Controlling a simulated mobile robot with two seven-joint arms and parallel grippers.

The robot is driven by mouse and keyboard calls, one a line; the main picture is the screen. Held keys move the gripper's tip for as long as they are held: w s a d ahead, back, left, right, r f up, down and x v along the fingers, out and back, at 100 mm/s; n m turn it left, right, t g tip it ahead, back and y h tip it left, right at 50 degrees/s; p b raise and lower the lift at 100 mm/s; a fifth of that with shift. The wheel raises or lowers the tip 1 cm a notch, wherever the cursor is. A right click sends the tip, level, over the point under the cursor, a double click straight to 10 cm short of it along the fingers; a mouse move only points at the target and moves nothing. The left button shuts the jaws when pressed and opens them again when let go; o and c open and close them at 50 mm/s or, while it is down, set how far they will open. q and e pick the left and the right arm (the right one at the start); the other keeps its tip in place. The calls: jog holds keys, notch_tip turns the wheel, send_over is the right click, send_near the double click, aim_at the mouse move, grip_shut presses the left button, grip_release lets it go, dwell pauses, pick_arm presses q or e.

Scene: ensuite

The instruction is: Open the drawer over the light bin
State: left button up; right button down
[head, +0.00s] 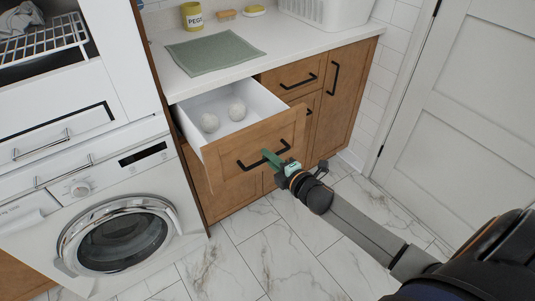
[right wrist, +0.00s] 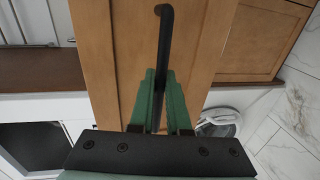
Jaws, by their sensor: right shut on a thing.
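A wooden drawer (head: 235,153) in the cabinet stands pulled out, with its white inside showing. In the right wrist view the green fingers (right wrist: 158,98) close on either side of the black handle (right wrist: 163,50). A light bin cannot be made out; the area under the open drawer is partly hidden by the drawer front. My left gripper is not in view.
A washing machine (head: 118,235) stands left of the drawer. A closed drawer (head: 294,77) and cabinet doors are to the right. The counter above holds a green mat (head: 214,52), a yellow jar (head: 192,15) and a white basket (head: 328,12). Marble floor (head: 250,250) in front is clear.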

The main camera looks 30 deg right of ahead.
jog(key=shift+s, duration=0.25)
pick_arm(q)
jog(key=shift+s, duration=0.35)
pick_arm(e)
jog(key=c, duration=0.9)
grip_release()
pick_arm(q)
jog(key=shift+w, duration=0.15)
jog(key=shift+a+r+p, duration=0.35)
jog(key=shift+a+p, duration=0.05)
jog(key=shift+p, duration=0.15)
pick_arm(e)
jog(key=v, duration=1.2)
jog(key=shift+s, duration=0.25)
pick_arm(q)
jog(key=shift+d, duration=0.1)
pick_arm(e)
jog(key=shift+d, duration=0.1)
